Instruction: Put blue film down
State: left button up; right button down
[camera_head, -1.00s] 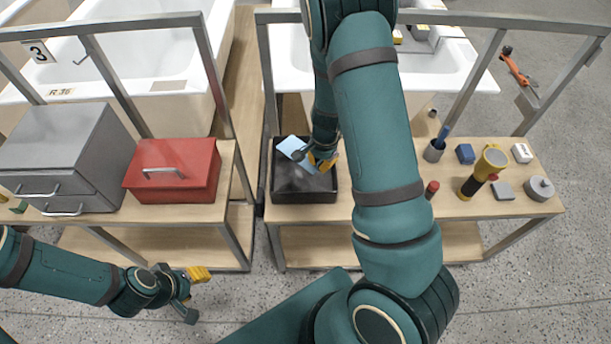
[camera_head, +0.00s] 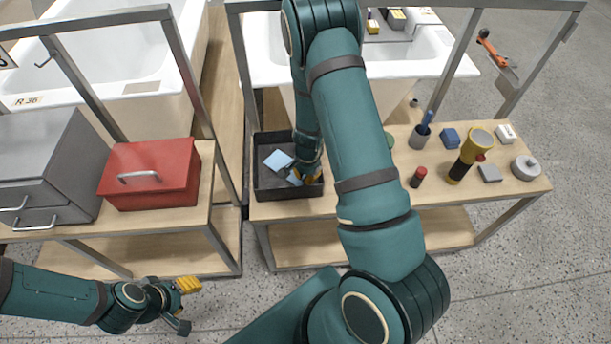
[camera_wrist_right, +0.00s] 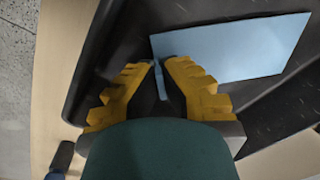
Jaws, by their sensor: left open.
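A flat light blue film (camera_head: 278,160) lies in the black tray (camera_head: 262,190) on the middle bench. It fills the upper right of the right wrist view (camera_wrist_right: 235,47). My right gripper (camera_head: 306,178) is low inside the tray, beside this sheet. Its yellow fingertips (camera_wrist_right: 160,68) are closed around a narrow blue film strip (camera_wrist_right: 161,85), seen nearly edge-on. Whether the strip joins the flat sheet is unclear. My left gripper (camera_head: 184,302) is open and empty over the floor, at the lower left.
A red toolbox (camera_head: 150,190) and a grey drawer cabinet (camera_head: 45,180) stand on the left bench. Right of my right arm are a flashlight (camera_head: 468,160), a grey cup (camera_head: 419,136), a blue block (camera_head: 449,138) and a round grey weight (camera_head: 525,168). Bench rails rise behind the tray.

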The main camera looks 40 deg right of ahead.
jog(key=shift+f, duration=0.15)
jog(key=c, duration=1.4)
grip_release()
